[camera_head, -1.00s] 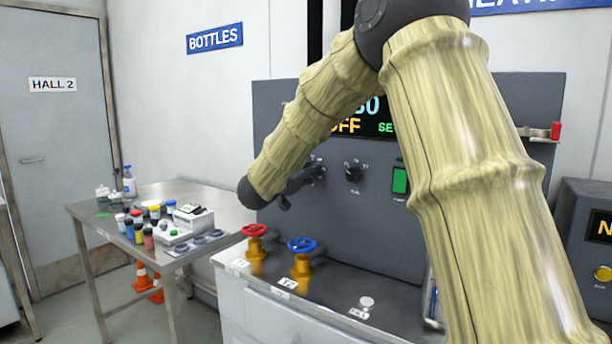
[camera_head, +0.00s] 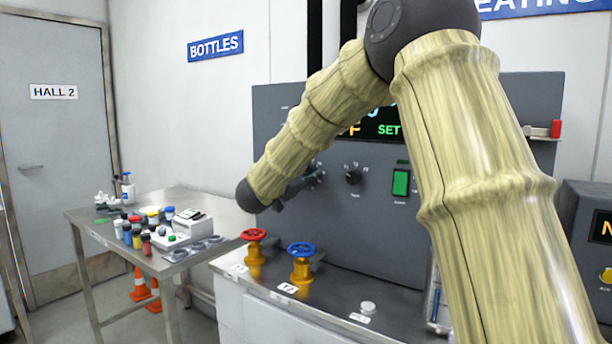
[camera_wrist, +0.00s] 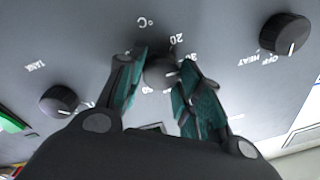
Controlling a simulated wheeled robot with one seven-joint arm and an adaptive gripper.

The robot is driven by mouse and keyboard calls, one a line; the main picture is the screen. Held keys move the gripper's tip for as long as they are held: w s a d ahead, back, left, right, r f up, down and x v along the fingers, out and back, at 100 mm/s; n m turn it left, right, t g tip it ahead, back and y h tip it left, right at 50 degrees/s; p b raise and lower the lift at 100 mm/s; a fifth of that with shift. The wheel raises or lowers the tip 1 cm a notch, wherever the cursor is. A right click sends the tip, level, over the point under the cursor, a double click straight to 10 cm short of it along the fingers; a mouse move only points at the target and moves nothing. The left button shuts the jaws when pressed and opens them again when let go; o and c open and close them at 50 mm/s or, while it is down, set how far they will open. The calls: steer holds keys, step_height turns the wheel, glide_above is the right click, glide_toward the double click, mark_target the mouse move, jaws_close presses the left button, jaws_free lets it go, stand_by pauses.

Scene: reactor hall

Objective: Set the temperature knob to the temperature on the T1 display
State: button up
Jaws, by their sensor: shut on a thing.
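The temperature knob (camera_wrist: 160,73), a dark knob marked °C with a number scale, sits between the two teal fingers of my gripper (camera_wrist: 163,68) in the wrist view. The fingers are shut on it, one on each side. The wrist view is upside down, and part of the scale is hidden by the fingers. In the head view my gripper (camera_head: 292,187) is at the grey panel (camera_head: 385,232), left of the tank knob (camera_head: 353,176). The display (camera_head: 388,127) is mostly hidden behind my arm; only "SET" and parts of characters show, so no temperature is readable.
The tank knob (camera_wrist: 60,100) and the off/heat knob (camera_wrist: 285,33) flank the gripper in the wrist view. A green button (camera_head: 400,182) is on the panel. Red (camera_head: 254,235) and blue (camera_head: 301,249) valve wheels stand below. A table (camera_head: 190,198) with bottles is at left.

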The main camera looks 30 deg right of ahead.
steer(key=o, duration=1)
steer(key=v, duration=1.2)
steer(key=shift+s+d+f, duration=0.1)
